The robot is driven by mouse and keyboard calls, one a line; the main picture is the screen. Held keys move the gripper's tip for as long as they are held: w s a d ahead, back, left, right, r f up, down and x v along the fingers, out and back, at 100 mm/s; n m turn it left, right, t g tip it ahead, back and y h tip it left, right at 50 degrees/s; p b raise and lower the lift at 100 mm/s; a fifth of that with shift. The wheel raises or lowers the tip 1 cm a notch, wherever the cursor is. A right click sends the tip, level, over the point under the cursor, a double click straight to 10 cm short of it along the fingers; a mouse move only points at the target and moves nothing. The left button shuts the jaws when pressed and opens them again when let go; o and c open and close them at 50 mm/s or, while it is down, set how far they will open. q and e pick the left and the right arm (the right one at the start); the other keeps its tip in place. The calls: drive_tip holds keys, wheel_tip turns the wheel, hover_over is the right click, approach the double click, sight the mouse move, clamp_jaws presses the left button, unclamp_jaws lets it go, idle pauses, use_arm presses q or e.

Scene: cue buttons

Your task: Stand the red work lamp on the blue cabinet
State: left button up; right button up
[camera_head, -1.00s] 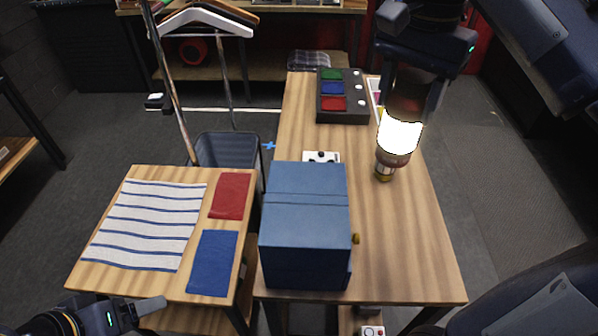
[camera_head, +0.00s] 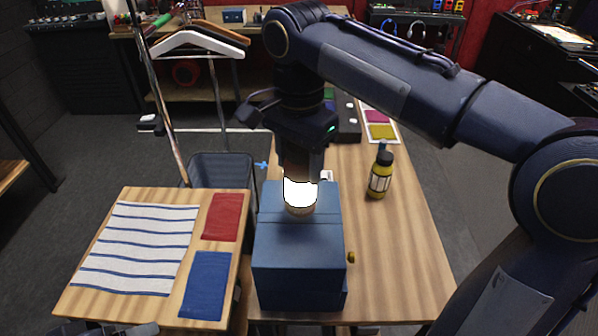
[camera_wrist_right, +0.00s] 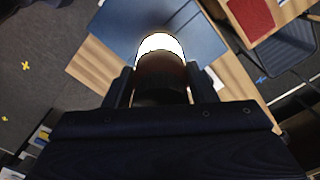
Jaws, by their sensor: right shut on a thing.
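The work lamp (camera_head: 300,194) glows white in the middle, with a dark reddish-brown body above and a pale base below. My right gripper (camera_head: 301,165) is shut on its upper body and holds it upright over the top of the blue cabinet (camera_head: 298,270). I cannot tell whether its base touches the cabinet top. In the right wrist view the glowing lamp (camera_wrist_right: 161,45) sits between the fingers of my right gripper (camera_wrist_right: 160,85), with the blue cabinet (camera_wrist_right: 200,38) behind it. My left gripper (camera_head: 135,329) shows only partly at the bottom left edge; its opening is unclear.
A yellow bottle (camera_head: 380,176) stands on the wooden table (camera_head: 405,255), right of the cabinet. A lower table at left holds a striped cloth (camera_head: 138,248), a red mat (camera_head: 222,217) and a blue mat (camera_head: 207,285). My right arm partly hides the dark button panel (camera_head: 347,122).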

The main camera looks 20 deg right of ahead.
drive_tip(key=shift+f, duration=1.5)
drive_tip(key=shift+f, duration=0.2)
drive_tip(key=o, duration=1.4)
drive_tip(key=shift+r, duration=0.1)
